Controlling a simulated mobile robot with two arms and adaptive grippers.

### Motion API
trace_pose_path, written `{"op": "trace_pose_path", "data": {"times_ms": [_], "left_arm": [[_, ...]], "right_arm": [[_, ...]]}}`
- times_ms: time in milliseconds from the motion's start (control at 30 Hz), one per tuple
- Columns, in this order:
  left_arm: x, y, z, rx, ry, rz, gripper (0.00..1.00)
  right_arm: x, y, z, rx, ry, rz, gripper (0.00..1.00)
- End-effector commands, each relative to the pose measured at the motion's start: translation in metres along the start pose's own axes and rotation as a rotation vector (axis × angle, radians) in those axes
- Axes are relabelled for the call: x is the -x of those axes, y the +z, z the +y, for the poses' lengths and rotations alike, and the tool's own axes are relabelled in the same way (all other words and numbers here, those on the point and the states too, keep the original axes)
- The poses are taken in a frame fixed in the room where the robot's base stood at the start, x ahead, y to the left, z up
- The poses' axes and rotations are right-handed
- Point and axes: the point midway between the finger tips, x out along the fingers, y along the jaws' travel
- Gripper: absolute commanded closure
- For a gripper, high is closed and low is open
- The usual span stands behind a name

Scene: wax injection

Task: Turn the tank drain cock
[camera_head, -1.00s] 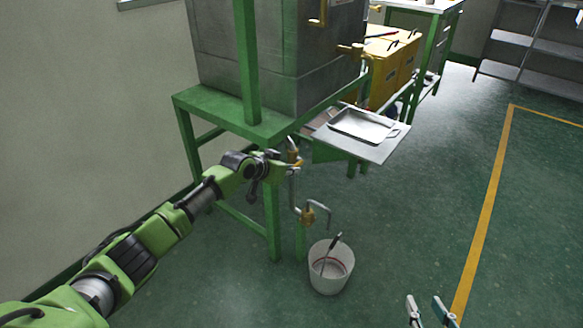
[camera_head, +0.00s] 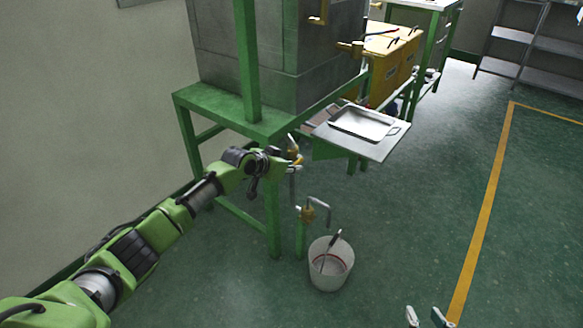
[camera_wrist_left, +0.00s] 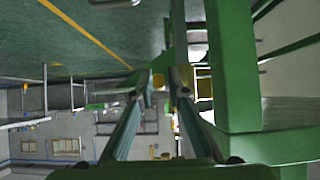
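The grey tank (camera_head: 300,60) stands on a green frame in the head view. Below it, a brass drain cock (camera_head: 296,157) sits on a grey pipe. My left gripper (camera_head: 287,160) is at this cock, which partly hides its fingers. In the left wrist view, a small brass part (camera_wrist_left: 158,81) shows between the fingertips of my left gripper (camera_wrist_left: 160,75); whether they press on it is unclear. A second brass valve (camera_head: 307,213) with a bent spout sits lower, above a white bucket (camera_head: 330,268). My right gripper (camera_head: 426,316) is at the bottom edge, fingers apart and empty.
A metal tray (camera_head: 364,124) rests on a grey shelf (camera_head: 375,149) right of the cock. A green frame leg (camera_head: 272,215) stands close to my left gripper. The green floor at right is clear.

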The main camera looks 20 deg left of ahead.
Motion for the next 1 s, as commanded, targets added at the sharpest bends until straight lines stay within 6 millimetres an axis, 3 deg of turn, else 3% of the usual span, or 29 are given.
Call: {"op": "trace_pose_path", "data": {"times_ms": [267,800,1000], "left_arm": [[0.014,0.0,-0.001,0.0,0.001,0.002,0.85],[0.105,0.0,-0.001,-0.001,-0.002,0.001,0.85],[0.119,0.001,0.0,-0.001,0.0,-0.001,0.85]], "right_arm": [[0.0,0.0,-0.001,0.0,-0.002,0.002,0.72],[0.0,0.0,-0.001,0.0,-0.001,0.001,0.72],[0.0,0.0,-0.001,0.0,-0.001,0.001,0.72]]}}
